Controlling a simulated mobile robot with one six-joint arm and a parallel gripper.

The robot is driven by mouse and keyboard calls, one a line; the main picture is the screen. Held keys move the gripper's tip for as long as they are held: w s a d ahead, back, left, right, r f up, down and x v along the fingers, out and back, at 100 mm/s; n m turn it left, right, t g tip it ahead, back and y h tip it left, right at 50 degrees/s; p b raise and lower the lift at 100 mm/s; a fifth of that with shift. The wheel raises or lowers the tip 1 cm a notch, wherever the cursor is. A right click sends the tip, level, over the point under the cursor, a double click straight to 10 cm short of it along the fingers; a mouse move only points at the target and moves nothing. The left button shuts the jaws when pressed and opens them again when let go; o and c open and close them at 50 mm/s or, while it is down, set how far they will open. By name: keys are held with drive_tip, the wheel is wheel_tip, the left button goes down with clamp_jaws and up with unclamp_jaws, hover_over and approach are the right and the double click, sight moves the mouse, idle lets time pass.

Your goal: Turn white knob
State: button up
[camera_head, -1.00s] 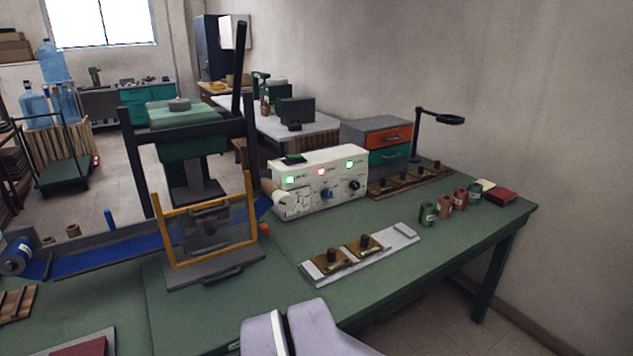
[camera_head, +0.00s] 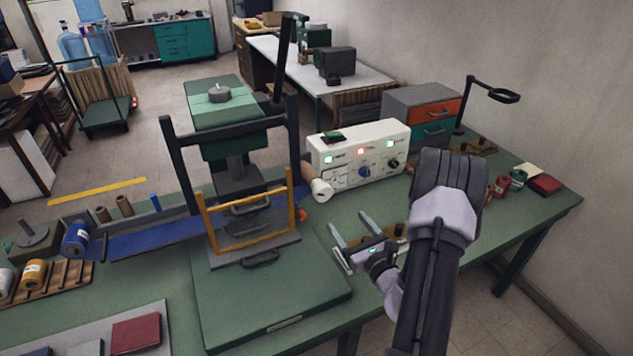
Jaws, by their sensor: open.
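The white control box (camera_head: 350,150) stands on the green table, right of the press. Its front has a blue knob (camera_head: 365,171) and a black knob (camera_head: 393,163). A pale shape at the lower left of the front may be the white knob, but it is too small to tell. My gripper (camera_head: 350,226) is open and empty, in front of and below the box. Its two fingers point up the picture toward the box and are apart from it. My arm hides part of the table on the right.
A cream roll (camera_head: 319,188) sits close to the box's left front. The press's yellow guard (camera_head: 249,227) stands left of my gripper. A tray with brown pieces (camera_head: 392,240) is partly hidden behind my gripper. Drawers (camera_head: 428,113) stand behind right.

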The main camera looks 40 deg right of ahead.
sight(325, 195)
drive_tip(key=x, duration=1.6)
drive_tip(key=shift+w+a+r+b, duration=0.15)
drive_tip(key=shift+a+b, duration=0.1)
drive_tip(key=shift+b, duration=0.15)
drive_tip(key=shift+c, duration=0.2)
drive_tip(key=c, duration=1.3)
